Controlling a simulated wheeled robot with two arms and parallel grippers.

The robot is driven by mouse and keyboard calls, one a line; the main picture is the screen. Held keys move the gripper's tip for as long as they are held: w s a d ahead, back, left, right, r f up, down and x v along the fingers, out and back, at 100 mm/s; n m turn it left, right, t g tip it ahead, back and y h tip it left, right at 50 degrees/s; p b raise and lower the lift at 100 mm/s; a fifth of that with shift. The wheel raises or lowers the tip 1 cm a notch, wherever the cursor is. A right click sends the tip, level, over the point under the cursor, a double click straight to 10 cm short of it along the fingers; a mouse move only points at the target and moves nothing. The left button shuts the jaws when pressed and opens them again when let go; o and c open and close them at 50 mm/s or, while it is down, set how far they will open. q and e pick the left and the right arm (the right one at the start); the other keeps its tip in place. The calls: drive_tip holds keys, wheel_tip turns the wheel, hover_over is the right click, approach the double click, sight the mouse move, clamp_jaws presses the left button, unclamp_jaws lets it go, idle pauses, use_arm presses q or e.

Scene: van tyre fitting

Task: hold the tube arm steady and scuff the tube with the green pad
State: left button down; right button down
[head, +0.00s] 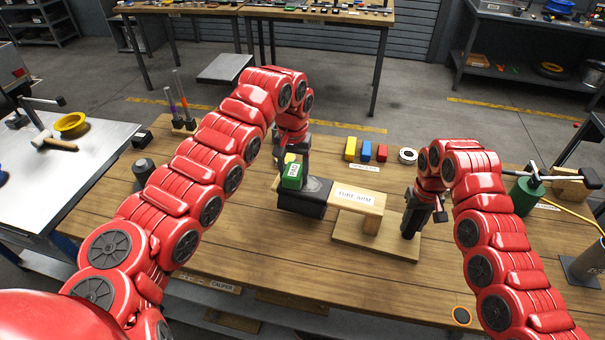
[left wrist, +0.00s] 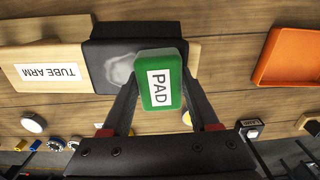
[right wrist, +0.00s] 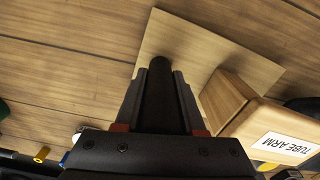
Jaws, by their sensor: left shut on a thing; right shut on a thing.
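The green pad (head: 292,176), labelled PAD, is held in my left gripper (head: 297,162), which is shut on it. It also shows between the fingers in the left wrist view (left wrist: 161,82). The pad is over the black tube (head: 298,202) on the tube arm (head: 358,197); I cannot tell if it touches. A pale grey scuffed patch (left wrist: 117,68) shows on the tube beside the pad. My right gripper (head: 416,212) is shut on a dark upright post (right wrist: 160,72) at the wooden base board (right wrist: 185,40) of the tube arm.
Yellow, blue and red blocks (head: 366,151) and a white roll (head: 407,156) lie behind the tube arm. A green canister (head: 525,195) stands at the right. An orange tray (left wrist: 290,55) shows in the left wrist view. The front of the bench is mostly clear.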

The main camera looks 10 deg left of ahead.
sight(321, 188)
use_arm(q)
drive_tip(key=shift+a, duration=0.5)
drive_tip(key=shift+s+d, duration=0.2)
drive_tip(key=shift+d, duration=1.9)
drive_tip(key=shift+s+d, duration=0.2)
drive_tip(key=shift+d, duration=1.85)
use_arm(e)
drive_tip(key=shift+a, duration=0.1)
use_arm(q)
drive_tip(key=shift+w+a, duration=0.2)
drive_tip(key=shift+a, duration=1.75)
drive_tip(key=shift+w+a, duration=0.2)
drive_tip(key=shift+a, duration=1.75)
drive_tip(key=shift+s+d, duration=0.2)
drive_tip(key=shift+d, duration=1.65)
drive_tip(key=shift+s+d, duration=0.2)
drive_tip(key=shift+d, duration=1.65)
drive_tip(key=shift+d+r, duration=0.1)
drive_tip(key=shift+d, duration=0.1)
wheel_tip(321, 188, up, 8)
drive_tip(key=shift+a, duration=0.1)
use_arm(e)
drive_tip(key=shift+c, duration=2.1)
unclamp_jaws()
